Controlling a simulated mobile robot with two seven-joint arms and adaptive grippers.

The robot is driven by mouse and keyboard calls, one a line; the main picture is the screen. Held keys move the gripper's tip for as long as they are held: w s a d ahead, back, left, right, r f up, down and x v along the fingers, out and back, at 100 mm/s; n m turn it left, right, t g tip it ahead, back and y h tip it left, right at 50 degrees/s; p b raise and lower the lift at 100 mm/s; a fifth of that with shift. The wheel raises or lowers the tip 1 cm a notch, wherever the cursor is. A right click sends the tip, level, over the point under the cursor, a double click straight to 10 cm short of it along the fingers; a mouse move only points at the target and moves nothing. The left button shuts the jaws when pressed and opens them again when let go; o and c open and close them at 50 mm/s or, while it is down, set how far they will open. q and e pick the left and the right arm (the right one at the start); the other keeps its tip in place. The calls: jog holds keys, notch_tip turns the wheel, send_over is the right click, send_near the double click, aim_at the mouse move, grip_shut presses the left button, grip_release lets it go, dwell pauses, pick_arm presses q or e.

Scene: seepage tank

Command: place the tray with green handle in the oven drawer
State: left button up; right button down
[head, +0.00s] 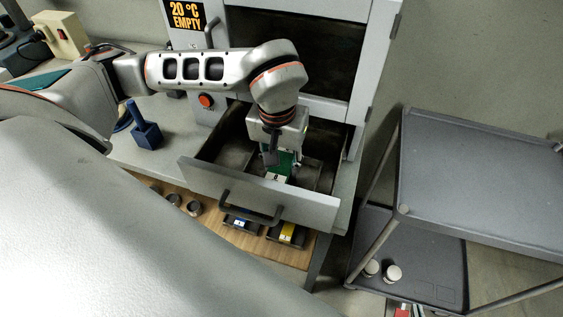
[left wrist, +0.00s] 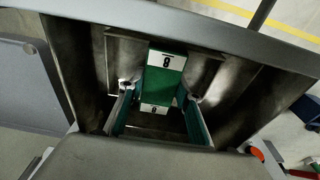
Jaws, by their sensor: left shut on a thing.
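My left gripper (head: 276,148) points down into the open oven drawer (head: 312,205), shut on the green handle of a tray (head: 283,164). The tray's white label shows in front of the fingers, low inside the drawer. In the left wrist view, the green part (left wrist: 166,82) with white labels reading 8 lies between the fingers, within the drawer's dark walls. I cannot tell whether the tray touches the drawer floor; the gripper hides much of it. My right gripper is not in view.
The oven (head: 300,45) stands behind the drawer, with a sign reading "20 °C EMPTY". A shelf below holds small trays with blue (head: 240,222) and yellow (head: 287,232) parts. A blue block-shaped tool (head: 146,134) stands left of the drawer. A grey cart (head: 480,180) stands at right.

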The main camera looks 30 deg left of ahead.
aim_at(279, 169)
pick_arm(q)
jog(key=o, duration=1.3)
jog(key=shift+f, duration=0.15)
jog(key=r, duration=0.4)
jog(key=s+r, duration=0.1)
jog(key=r, duration=0.7)
jog(key=shift+s+d+r, duration=0.15)
jog(key=shift+s, duration=0.1)
